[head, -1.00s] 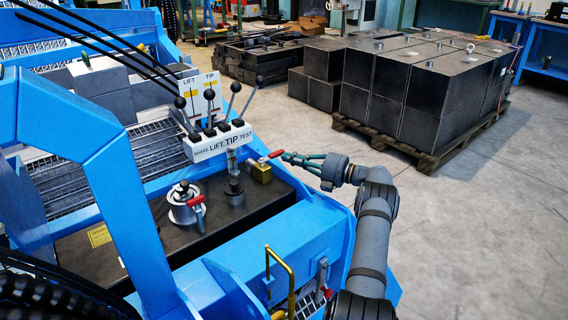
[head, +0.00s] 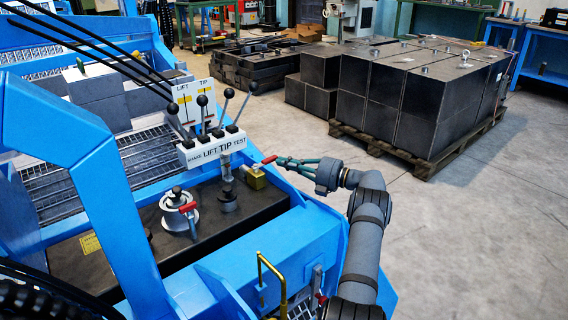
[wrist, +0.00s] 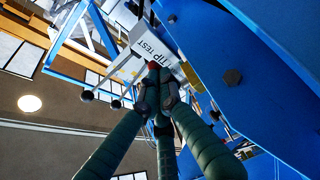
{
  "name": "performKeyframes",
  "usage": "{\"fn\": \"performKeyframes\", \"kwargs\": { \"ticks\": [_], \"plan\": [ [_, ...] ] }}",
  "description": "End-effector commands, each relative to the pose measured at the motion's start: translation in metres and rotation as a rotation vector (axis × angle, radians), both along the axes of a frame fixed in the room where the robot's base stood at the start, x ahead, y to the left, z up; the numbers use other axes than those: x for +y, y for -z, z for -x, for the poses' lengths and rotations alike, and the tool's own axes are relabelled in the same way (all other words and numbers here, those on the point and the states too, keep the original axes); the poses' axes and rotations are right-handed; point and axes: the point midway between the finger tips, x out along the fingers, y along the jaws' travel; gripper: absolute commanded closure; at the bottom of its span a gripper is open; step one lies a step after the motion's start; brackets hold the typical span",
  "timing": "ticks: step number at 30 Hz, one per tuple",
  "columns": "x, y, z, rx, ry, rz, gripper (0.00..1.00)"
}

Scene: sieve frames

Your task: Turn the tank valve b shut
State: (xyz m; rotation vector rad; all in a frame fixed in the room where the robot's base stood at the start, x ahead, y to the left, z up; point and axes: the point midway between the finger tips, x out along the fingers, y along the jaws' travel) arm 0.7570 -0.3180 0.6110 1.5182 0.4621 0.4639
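A brass valve (head: 254,178) with a red lever (head: 268,159) stands at the back right corner of the dark tank top (head: 120,252). I cannot tell from any label whether this is valve b. My gripper (head: 279,161) reaches in from the right, with its green fingers drawn close together at the lever's end. In the wrist view, the gripper's fingertips (wrist: 159,92) converge just below the red lever end (wrist: 153,65). Whether they press on the lever is too small to tell. Another red lever (head: 188,208) sits by the round silver filler cap (head: 176,200).
A blue frame (head: 85,160) surrounds the tank. A bent brass pipe (head: 272,272) rises in front. Dark blocks on a pallet (head: 400,95) stand beyond clear floor.

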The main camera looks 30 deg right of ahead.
Motion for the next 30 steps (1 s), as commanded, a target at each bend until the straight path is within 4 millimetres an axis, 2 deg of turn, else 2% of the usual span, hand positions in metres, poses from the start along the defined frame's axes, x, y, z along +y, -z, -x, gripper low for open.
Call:
{"fn": "performKeyframes", "kwargs": {
  "ticks": [9, 15, 21, 30],
  "plan": [
    [-0.039, 0.001, 0.056, 0.003, 0.006, -0.003, 1.0],
    [-0.057, 0.0, 0.085, 0.003, 0.005, -0.001, 1.0],
    [-0.065, 0.001, 0.097, 0.004, 0.003, -0.002, 1.0],
    [-0.065, 0.001, 0.097, 0.005, 0.003, -0.002, 1.0]
  ]
}}
